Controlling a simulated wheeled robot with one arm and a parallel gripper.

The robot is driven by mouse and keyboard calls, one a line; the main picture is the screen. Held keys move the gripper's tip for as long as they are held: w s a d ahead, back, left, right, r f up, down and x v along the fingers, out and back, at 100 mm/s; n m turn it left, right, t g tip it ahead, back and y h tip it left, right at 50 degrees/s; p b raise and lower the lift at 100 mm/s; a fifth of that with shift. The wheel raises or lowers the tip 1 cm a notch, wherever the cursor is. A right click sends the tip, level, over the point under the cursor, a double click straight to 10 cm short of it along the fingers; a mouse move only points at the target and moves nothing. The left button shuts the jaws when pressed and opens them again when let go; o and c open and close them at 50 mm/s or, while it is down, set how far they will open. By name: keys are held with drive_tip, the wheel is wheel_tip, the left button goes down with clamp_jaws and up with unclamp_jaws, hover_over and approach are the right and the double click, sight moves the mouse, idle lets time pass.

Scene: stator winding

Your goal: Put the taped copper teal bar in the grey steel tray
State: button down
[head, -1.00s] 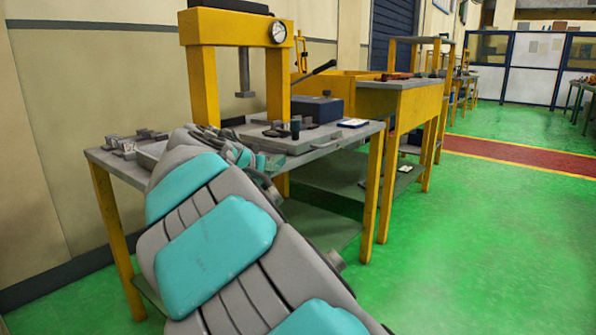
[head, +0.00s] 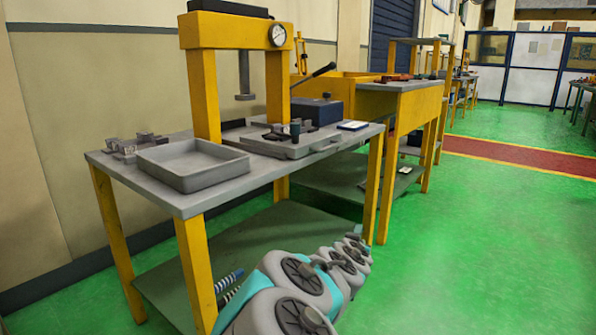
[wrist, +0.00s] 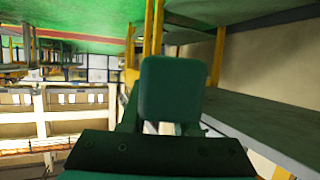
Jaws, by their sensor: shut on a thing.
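The grey steel tray (head: 192,180) stands on the front left of the grey table, and its visible inside is empty. My gripper (wrist: 170,95) shows in the wrist view as dark green parts, with a rounded block in front. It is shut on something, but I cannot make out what. It is low beside the table, away from the tray. In the head view my arm hangs at the bottom, and I cannot make out the gripper there. I cannot pick out the taped copper teal bar with certainty. Two striped pieces (head: 228,282) show low beside my arm, above the lower shelf.
A yellow press (head: 205,92) with a gauge stands behind the tray. A grey plate with dark parts (head: 295,140) lies right of the tray, and grey blocks (head: 135,146) lie left of it. A blue box (head: 316,110) stands behind. Green floor (head: 480,240) is clear on the right.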

drive_tip(key=shift+d+f, duration=0.25)
drive_tip(key=shift+d, duration=0.15)
wheel_tip(320, 180, down, 14)
drive_tip(key=w+n+y, duration=0.2)
drive_tip(key=n+y, duration=0.1)
drive_tip(key=y, duration=0.1)
drive_tip(key=shift+w+r+t, duration=0.25)
drive_tip(key=shift+w+t, duration=0.05)
drive_tip(key=shift+a, duration=0.15)
